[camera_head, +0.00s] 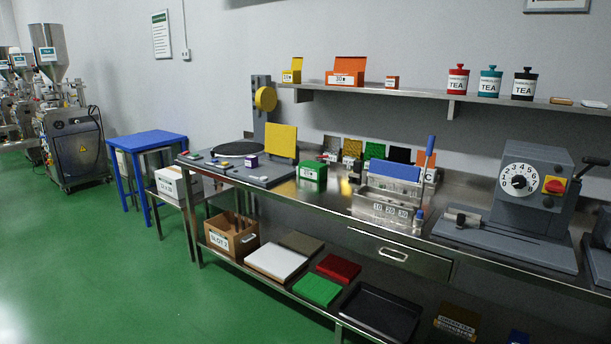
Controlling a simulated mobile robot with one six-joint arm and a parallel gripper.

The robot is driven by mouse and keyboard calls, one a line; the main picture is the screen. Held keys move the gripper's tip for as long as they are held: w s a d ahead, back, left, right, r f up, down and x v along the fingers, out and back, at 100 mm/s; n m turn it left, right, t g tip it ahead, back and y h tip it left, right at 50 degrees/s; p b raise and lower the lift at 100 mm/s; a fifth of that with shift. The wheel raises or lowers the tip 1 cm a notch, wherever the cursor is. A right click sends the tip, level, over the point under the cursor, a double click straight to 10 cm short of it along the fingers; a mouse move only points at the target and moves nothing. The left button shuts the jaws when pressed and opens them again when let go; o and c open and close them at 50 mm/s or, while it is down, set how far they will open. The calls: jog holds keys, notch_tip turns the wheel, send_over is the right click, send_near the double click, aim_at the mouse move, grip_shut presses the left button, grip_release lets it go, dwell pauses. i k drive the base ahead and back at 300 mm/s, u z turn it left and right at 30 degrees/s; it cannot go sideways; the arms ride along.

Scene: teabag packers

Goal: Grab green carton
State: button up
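A small green carton (313,174) with a white label stands upright on the steel bench, left of its middle. It is just right of the grey machine base with the yellow plate, with a small gap that I cannot judge well. A flat green item (317,289) lies on the bench's lower shelf, in front of a flat red one (338,268); I cannot tell whether these are flattened cartons. My gripper does not show in this view.
The yellow plate (282,141) stands left of the carton. A metal rack with a blue block (394,171) and a blue upright rod is to its right. Small colored boxes (375,151) line the back. Green floor before the bench is clear.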

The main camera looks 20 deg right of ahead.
aim_at(314, 174)
jog(key=z, duration=0.05)
jog(key=i, duration=1)
jog(key=u, duration=0.05)
